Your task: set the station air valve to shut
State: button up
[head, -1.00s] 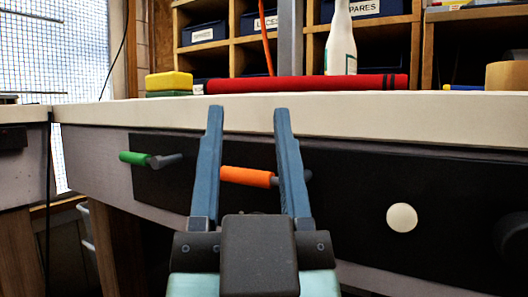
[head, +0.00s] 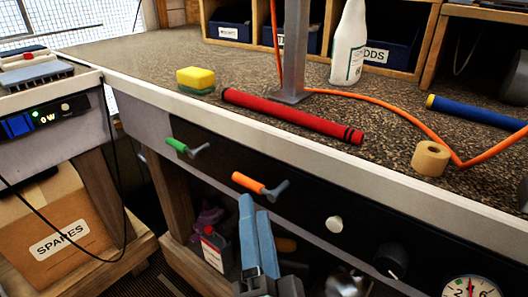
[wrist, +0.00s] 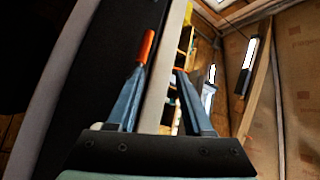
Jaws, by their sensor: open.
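Two lever handles are on the black front panel (head: 310,210) of the bench. One has a green grip (head: 177,145), the other an orange grip (head: 247,182). Each grip points left from its grey pivot, roughly along the panel. I see no label telling which is the station air valve. My gripper (head: 256,205) is open and empty, just below the orange lever in the head view. In the wrist view the orange grip (wrist: 146,47) shows beyond the left fingertip of my gripper (wrist: 160,72); I cannot tell whether they touch.
A white knob (head: 334,224), a black knob (head: 390,260) and a gauge (head: 470,289) are farther right on the front. A bottle (head: 216,248) stands below.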

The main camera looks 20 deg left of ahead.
aim_at(247, 187)
jog(key=w+a+m+p, duration=0.1)
jog(key=w, duration=0.2)
jog(key=w+a+m+p, duration=0.1)
jog(key=w+a+p, duration=0.1)
jog(key=w+a+f+m+p, duration=0.1)
jog(key=w+p, duration=0.1)
jog(key=w, duration=0.1)
jog(key=shift+w+a+m+g, duration=0.25)
jog(key=shift+w+m+g, duration=0.1)
jog(key=shift+m+g, duration=0.05)
dwell(0.4)
grip_shut()
dwell(1.2)
